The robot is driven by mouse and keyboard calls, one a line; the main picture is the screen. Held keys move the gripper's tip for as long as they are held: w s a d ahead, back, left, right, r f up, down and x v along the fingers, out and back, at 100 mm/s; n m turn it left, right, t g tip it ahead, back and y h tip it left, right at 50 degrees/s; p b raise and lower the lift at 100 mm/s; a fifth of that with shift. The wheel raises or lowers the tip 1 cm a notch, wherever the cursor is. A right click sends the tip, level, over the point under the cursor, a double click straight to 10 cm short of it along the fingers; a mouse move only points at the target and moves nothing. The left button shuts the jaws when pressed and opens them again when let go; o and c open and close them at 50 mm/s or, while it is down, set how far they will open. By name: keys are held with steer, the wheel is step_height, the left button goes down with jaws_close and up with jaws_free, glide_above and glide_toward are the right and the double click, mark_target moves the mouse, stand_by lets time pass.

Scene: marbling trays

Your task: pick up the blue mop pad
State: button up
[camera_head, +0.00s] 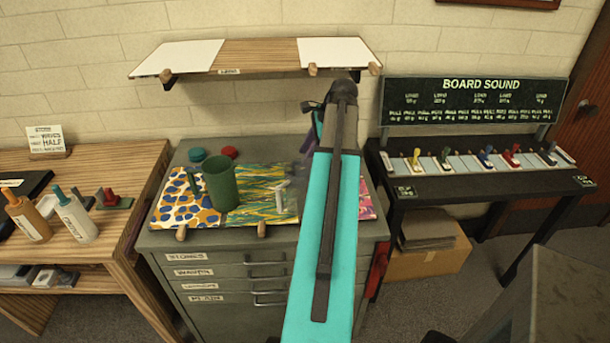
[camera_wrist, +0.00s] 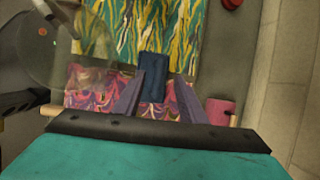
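The blue mop pad (camera_wrist: 152,78) is a dark blue block in the wrist view. It lies at the border of the green-yellow marbled sheet (camera_wrist: 185,28) and the pink-purple marbled sheet (camera_wrist: 90,82). My gripper (camera_wrist: 159,75) is open, with its two purple fingers apart, one on each side of the pad as seen from the wrist. I cannot tell how far above the pad the fingertips are. In the head view my teal arm hides the pad and most of the gripper.
A green mug (camera_head: 221,184) stands on the grey cabinet (camera_head: 218,249) left of my arm, with teal (camera_head: 197,154) and red (camera_head: 229,151) round pieces behind it. A shelf (camera_head: 254,55) hangs above. A pink cylinder (camera_wrist: 220,111) is right of the fingers in the wrist view.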

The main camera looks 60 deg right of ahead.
steer(key=shift+w+f, duration=0.1)
steer(key=shift+p+x, duration=1.05)
steer(key=shift+x, duration=1.4)
steer(key=c, duration=0.8)
